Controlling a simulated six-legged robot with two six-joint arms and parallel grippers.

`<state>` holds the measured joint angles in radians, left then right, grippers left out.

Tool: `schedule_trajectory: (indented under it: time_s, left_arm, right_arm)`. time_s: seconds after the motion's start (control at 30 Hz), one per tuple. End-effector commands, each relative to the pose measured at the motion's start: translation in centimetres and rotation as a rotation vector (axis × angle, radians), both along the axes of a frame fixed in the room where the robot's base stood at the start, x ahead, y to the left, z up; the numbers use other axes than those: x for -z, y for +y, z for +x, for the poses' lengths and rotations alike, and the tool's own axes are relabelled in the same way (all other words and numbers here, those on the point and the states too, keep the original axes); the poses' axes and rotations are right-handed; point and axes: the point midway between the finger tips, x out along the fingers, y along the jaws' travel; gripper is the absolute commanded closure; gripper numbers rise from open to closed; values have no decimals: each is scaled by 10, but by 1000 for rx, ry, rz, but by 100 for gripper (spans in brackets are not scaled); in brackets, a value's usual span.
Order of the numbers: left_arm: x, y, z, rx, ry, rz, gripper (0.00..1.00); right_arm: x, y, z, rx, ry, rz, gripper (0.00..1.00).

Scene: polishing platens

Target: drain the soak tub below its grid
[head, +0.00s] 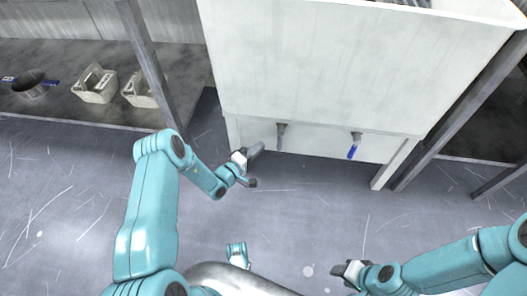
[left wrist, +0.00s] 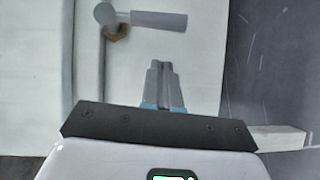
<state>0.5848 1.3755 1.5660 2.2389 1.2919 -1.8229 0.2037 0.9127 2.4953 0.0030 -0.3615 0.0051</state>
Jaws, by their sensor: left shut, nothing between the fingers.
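The white soak tub (head: 360,65) fills the upper middle of the head view. Two taps stick out of its lower front: one with a grey handle (head: 281,136) and one with a blue handle (head: 354,150). The left wrist view shows a grey lever (left wrist: 158,20) lying sideways on a brassy fitting (left wrist: 117,32). My left gripper (head: 257,149) is shut and empty, left of the grey tap and apart from it. Its closed fingers (left wrist: 163,80) point toward the lever. My right gripper (head: 342,270) is low at the right, away from the tub; its jaw opening is unclear. The grid is not visible.
A grey shelf (head: 65,108) at the left holds a dark round pan (head: 30,88) and two pale baskets, one of them nearer the pan (head: 95,88). Grey posts (head: 455,110) stand beside the tub. The scratched floor before it is clear.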

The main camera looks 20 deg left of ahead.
Motion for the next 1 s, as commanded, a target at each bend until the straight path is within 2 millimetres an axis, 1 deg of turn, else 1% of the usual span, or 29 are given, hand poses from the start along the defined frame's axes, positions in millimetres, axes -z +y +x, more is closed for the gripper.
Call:
schedule_trajectory:
  time_s: [0.03,0.1,0.4,0.5,0.6,0.8,0.87,0.93,0.97,1.0]
  left_arm:
    - [-4,4,-11,-3,5,-2,100]
    - [-4,8,-24,-3,6,-4,100]
    - [-2,26,-73,-3,5,-3,100]
    - [-1,30,-82,-1,3,-2,100]
    - [-1,31,-87,1,2,-3,100]
    - [0,30,-89,4,3,-4,100]
    - [0,22,-90,31,17,-15,100]
    - [-1,1,-95,116,63,-52,100]
    - [-2,-14,-99,174,96,-76,100]
    - [-3,-37,-108,268,154,-109,100]
  right_arm:
    - [-10,1,-2,-3,4,1,57]
    - [-16,2,-4,-7,12,3,57]
    - [-32,6,-8,-22,20,6,57]
    - [-34,6,-9,-25,21,7,57]
    - [-35,7,-10,-26,22,7,57]
    - [-34,7,-10,-27,22,7,57]
    - [-34,7,-10,-27,21,7,57]
    - [-34,7,-10,-26,22,7,57]
    - [-34,7,-10,-26,22,7,57]
    - [-34,7,-10,-26,22,7,57]
